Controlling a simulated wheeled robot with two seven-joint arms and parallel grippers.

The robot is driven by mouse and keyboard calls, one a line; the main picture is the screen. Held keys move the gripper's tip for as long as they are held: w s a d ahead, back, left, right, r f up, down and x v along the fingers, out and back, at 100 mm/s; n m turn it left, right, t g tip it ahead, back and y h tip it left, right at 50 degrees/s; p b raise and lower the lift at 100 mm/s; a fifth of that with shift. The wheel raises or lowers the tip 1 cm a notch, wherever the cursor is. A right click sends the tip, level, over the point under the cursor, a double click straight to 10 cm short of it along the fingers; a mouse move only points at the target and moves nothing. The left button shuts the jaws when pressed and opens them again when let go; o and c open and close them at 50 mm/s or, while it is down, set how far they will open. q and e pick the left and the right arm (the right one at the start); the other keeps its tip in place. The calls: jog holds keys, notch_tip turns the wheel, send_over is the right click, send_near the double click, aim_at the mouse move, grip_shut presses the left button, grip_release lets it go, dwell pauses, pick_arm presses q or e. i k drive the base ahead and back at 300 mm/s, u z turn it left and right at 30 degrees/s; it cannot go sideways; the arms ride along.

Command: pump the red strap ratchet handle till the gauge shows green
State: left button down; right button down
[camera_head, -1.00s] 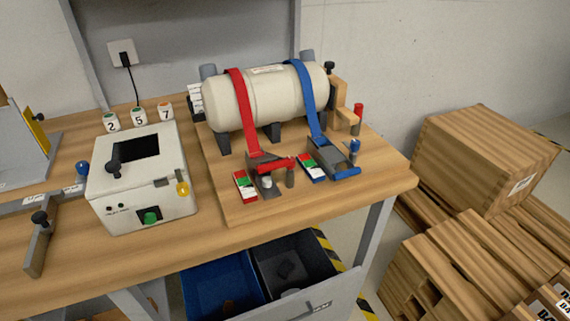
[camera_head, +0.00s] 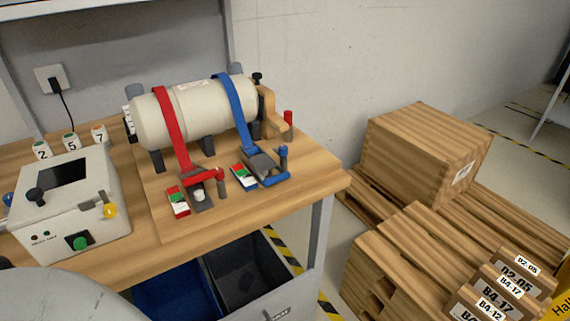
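The red strap (camera_head: 171,128) runs over the left part of a cream tank (camera_head: 196,105) lying on its side on the bench. It comes down to a ratchet with a red handle (camera_head: 207,174) in front of the tank. A small gauge (camera_head: 178,203) with red, white and green bands sits just left of that ratchet; its reading is too small to tell. A blue strap (camera_head: 236,104) and its blue ratchet handle (camera_head: 269,178) stand to the right, with a similar gauge (camera_head: 243,176). Neither gripper is in view.
A white box with a dark screen (camera_head: 64,174) and a green button stands left on the wooden bench (camera_head: 215,232). Blue and dark bins (camera_head: 183,293) sit below. A wooden crate (camera_head: 422,148) and pallets (camera_head: 415,250) occupy the floor at right.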

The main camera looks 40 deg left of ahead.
aim_at(205, 173)
jog(key=z, duration=0.15)
jog(key=k, duration=0.9)
jog(key=u, duration=1.15)
jog(key=i, duration=0.55)
jog(key=u, duration=0.1)
